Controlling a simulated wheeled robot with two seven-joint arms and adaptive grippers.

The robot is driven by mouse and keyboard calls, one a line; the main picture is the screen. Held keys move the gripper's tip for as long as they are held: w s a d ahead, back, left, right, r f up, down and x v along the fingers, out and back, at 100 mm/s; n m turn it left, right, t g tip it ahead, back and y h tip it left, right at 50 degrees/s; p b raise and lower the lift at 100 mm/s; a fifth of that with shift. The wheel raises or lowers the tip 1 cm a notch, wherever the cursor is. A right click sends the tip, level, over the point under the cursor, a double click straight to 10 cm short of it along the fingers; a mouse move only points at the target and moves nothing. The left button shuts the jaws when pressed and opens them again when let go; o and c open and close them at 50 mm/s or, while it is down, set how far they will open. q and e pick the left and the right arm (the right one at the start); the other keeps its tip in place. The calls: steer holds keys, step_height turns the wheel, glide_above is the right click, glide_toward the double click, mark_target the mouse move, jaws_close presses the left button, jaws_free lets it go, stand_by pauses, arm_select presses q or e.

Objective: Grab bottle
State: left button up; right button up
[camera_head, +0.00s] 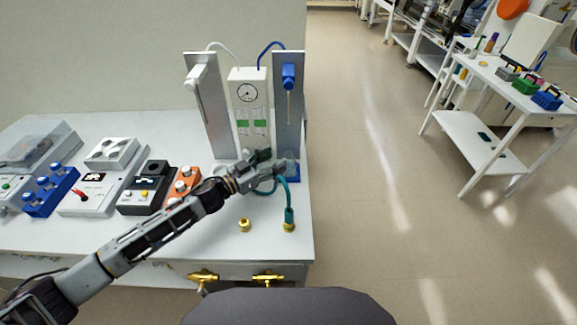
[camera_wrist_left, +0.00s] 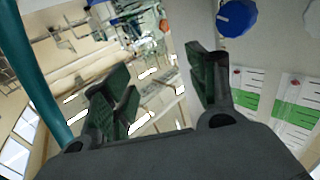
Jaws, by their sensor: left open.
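My left gripper (camera_head: 268,163) reaches in from the left, in front of the dispenser stand at the table's right side. In the left wrist view its dark green fingers (camera_wrist_left: 165,88) are spread apart with nothing between them. A small pale bluish, clear-looking object (camera_head: 287,166) sits low under the blue dispenser head, just beyond the fingers. It is partly hidden, and I cannot tell if it is the bottle. A slim upright bottle (camera_head: 491,43) stands on the far right table, well away from my gripper. My right gripper is not in view.
The blue dispenser head (camera_head: 289,76), white dispenser head (camera_head: 195,72) and gauge box (camera_head: 248,97) stand close behind the gripper. A teal hose (camera_head: 289,212) lies in front. Several devices, including an orange box (camera_head: 183,186), fill the table's left. Open floor lies right.

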mark_target(289, 153)
arm_select(q)
steer(key=shift+w+d, duration=0.4)
steer(key=shift+d, duration=0.1)
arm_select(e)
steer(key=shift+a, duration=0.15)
arm_select(q)
steer(key=shift+d, duration=0.1)
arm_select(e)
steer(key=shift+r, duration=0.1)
arm_select(q)
steer(key=shift+x, duration=1.45)
steer(key=shift+w+d+f, duration=0.15)
steer(key=shift+w+d, duration=0.15)
steer(key=shift+d, duration=0.35)
steer(key=shift+w+d+p, duration=0.2)
steer(key=shift+d+p, duration=0.05)
steer(key=shift+p, duration=0.05)
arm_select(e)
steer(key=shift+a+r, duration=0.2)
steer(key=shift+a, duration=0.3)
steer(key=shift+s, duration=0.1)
